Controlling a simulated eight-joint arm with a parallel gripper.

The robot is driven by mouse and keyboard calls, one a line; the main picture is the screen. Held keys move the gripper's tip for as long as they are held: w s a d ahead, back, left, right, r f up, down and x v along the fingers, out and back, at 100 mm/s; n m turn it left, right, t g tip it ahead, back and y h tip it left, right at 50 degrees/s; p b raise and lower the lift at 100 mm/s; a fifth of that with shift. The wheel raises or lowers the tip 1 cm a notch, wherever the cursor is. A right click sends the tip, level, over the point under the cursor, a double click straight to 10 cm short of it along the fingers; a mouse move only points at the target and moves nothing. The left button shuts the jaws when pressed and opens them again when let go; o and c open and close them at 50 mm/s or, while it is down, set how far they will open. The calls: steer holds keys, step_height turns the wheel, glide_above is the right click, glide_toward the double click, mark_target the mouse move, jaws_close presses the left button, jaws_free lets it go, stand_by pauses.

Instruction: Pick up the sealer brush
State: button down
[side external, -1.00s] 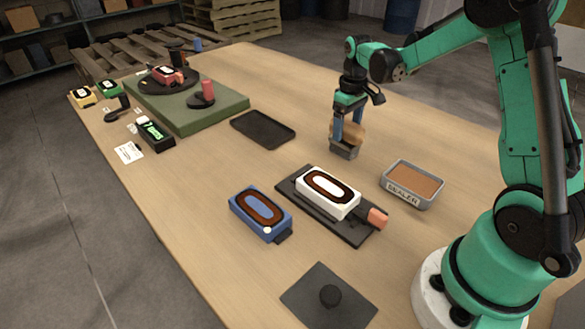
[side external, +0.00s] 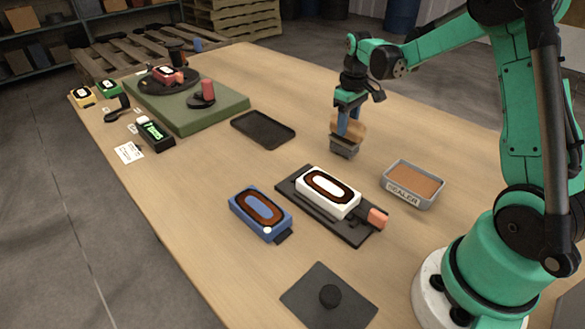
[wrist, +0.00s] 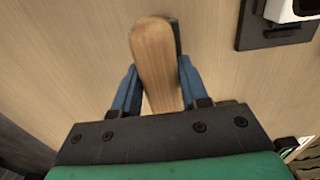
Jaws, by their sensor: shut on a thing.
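The sealer brush (side external: 344,147) has a light wooden handle and a grey lower part. It is upright at the right middle of the table in the side view. My gripper (side external: 350,127) points down over it, its blue fingers shut on the wooden handle. In the wrist view the handle (wrist: 153,50) lies between the two blue fingers of my gripper (wrist: 157,80). Whether the brush's underside touches the table is hard to tell.
A grey tub labelled SEALER (side external: 413,184) stands to the right of the brush. A white detector (side external: 328,191) on a dark plate and a blue detector (side external: 260,213) are nearer. An empty black tray (side external: 263,130) lies to the left. Bare table lies behind the brush.

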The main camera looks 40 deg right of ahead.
step_height(320, 180, up, 20)
stand_by(0.3)
steer(key=c, duration=1.1)
jaws_free()
jaws_close()
